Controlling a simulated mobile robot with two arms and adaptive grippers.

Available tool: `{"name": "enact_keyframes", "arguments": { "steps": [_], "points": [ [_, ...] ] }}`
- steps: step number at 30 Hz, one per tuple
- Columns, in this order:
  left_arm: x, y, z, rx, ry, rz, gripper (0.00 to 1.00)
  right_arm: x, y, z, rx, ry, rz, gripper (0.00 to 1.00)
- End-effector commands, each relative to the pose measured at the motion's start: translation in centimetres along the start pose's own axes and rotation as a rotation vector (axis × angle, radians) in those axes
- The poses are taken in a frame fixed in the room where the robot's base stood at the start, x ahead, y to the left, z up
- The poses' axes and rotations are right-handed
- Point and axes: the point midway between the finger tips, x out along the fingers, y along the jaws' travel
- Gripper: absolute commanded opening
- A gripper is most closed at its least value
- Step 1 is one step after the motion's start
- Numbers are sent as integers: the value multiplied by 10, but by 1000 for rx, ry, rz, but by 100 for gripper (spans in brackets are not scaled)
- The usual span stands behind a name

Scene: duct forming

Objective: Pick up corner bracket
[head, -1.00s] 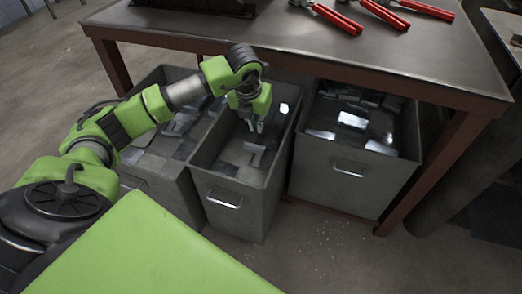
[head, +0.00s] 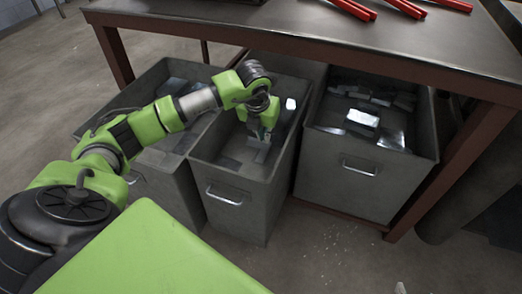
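Grey metal pieces lie in the middle bin (head: 240,205) under the table. One light grey angled piece, which looks like a corner bracket (head: 258,143), is right below the fingertips of my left gripper (head: 261,131). The gripper points down inside this bin, below its rim. The fingers are small and partly hidden by the green gripper body, so I cannot tell whether they are open or closed, or whether they touch the bracket. My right gripper is not in view.
The left bin (head: 167,185) and right bin (head: 345,185) also hold metal pieces. The table top (head: 300,30) overhangs the bins, with red-handled tools (head: 405,8) on it. A table leg (head: 440,180) stands right of the bins. Floor in front is clear.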

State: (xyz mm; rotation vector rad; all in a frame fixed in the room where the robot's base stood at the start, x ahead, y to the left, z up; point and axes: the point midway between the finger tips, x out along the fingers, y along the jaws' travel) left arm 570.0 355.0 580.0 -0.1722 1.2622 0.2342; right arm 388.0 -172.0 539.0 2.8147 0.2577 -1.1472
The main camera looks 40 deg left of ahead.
Motion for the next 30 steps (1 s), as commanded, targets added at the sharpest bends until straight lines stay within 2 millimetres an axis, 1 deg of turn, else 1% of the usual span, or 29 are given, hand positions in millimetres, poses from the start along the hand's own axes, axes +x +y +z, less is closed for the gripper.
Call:
{"name": "enact_keyframes", "arguments": {
  "steps": [1, 3, 9, 12, 17, 20, 23, 27, 30],
  "points": [
    [11, -1, -2, 0, 4, -1, 6, 4, -1, -9, -1, 44, -3, 40],
    [22, -1, -2, 1, 3, -1, 6, 5, -3, -24, -1, 109, -6, 40],
    [47, -1, 0, 0, 2, -1, 6, 4, -8, -62, -3, 269, -16, 40],
    [54, 0, 0, 1, 1, 0, 6, 2, -9, -73, -3, 315, -19, 40],
    [59, 0, 0, 1, 0, 0, 6, 0, -10, -82, -3, 354, -21, 40],
    [66, 0, 1, 0, 1, 0, 6, -2, -12, -94, -3, 411, -25, 40],
    [77, 0, 2, 0, 2, -1, 6, -8, -15, -113, -3, 502, -30, 40],
    [91, 1, 4, 0, 1, -1, 6, -21, -18, -140, -2, 639, -39, 40],
    [100, 1, 4, 1, 2, -1, 6, -31, -20, -155, -1, 721, -44, 40]
  ]
}}
